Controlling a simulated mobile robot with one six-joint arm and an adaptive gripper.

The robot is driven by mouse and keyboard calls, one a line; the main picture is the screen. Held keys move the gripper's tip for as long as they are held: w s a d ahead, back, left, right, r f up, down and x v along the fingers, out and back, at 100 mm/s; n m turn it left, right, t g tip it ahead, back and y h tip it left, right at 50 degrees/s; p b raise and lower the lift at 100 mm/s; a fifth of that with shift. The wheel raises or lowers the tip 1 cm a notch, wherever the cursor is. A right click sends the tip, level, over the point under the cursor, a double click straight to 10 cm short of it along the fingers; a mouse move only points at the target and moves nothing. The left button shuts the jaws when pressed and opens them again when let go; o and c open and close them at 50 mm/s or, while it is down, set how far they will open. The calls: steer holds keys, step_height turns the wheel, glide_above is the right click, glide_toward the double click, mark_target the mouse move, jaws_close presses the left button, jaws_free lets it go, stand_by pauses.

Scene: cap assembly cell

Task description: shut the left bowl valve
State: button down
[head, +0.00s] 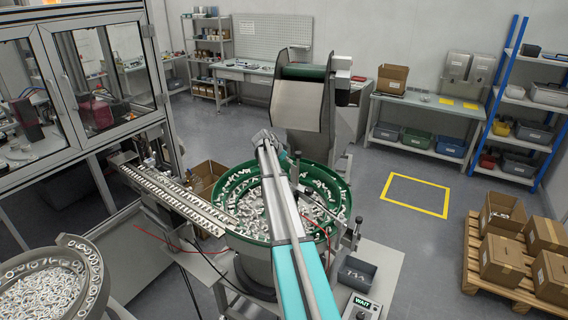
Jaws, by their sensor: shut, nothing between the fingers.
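My arm reaches away from the camera over the green-rimmed feeder bowl (345,190). My gripper (263,138) is at the far end of the arm, above the bowl's far rim. It is small and partly hidden by my arm; it looks shut and empty. A second, grey bowl (88,252) with many small parts sits at the lower left, cut by the picture edge and well apart from my gripper. I cannot make out a left bowl valve. A thin red hose (152,236) runs between the bowls.
A linear track (170,190) full of parts runs from the glazed cabinet (75,90) to the green bowl. A hopper (302,103) stands behind the bowl. A post (355,235), grey bin (358,272) and WAIT panel (362,306) are at right.

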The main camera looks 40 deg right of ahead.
steer(key=shift+a+f+b, duration=0.8)
steer(key=shift+a+f, duration=0.3)
steer(key=shift+a, duration=0.2)
steer(key=shift+a, duration=0.15)
